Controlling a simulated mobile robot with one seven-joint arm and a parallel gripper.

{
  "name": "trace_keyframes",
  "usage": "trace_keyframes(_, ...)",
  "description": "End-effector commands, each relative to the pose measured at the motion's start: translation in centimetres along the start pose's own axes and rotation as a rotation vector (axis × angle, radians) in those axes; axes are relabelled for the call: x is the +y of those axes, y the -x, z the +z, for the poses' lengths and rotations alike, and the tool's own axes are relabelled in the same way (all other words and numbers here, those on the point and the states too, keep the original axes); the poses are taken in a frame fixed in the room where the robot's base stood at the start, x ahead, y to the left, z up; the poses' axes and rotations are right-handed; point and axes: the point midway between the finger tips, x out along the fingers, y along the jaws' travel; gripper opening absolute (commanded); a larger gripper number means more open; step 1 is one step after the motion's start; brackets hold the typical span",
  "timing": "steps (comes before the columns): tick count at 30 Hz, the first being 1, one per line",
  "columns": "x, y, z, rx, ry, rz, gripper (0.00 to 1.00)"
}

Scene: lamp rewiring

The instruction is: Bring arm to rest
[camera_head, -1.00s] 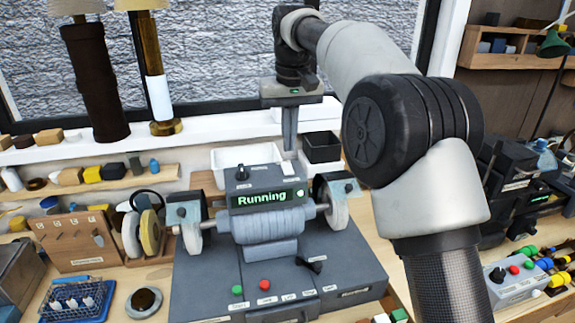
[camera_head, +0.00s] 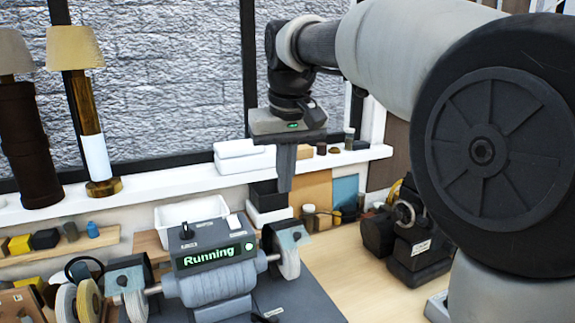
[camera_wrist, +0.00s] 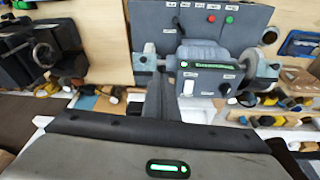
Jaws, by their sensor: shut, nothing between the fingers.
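My arm reaches in from the right in the head view, with large joints close to the camera. My gripper (camera_head: 284,188) points down behind the grinder, in front of the window sill. Its fingers are together with nothing between them. The wrist view shows the closed gripper (camera_wrist: 155,95) from behind, pointing toward the bench. The bench grinder (camera_head: 213,277) stands in the lower middle of the head view, its display reading "Running". The grinder also shows in the wrist view (camera_wrist: 205,57), apart from the fingers.
Two lamps, one dark (camera_head: 22,135) and one brass (camera_head: 92,130), stand on the sill at left. A white bin (camera_head: 188,217) and a dark machine (camera_head: 412,240) stand on the bench. The wooden top (camera_head: 345,270) right of the grinder is clear.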

Motion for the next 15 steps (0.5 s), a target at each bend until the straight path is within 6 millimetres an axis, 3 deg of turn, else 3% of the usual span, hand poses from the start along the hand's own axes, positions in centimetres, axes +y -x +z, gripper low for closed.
trace_keyframes(1, 1.5, 1.1, 2.7, 0.021, -0.029, 0.011, 0.00)
trace_keyframes(3, 3.2, 1.8, 6.1, 0.049, -0.065, 0.025, 0.00)
trace_keyframes(7, 5.6, 2.0, 13.1, 0.098, -0.136, 0.048, 0.00)
trace_keyframes(12, 7.2, 0.1, 21.9, 0.161, -0.224, 0.071, 0.00)
trace_keyframes(15, 7.5, -1.4, 25.7, 0.188, -0.263, 0.080, 0.00)
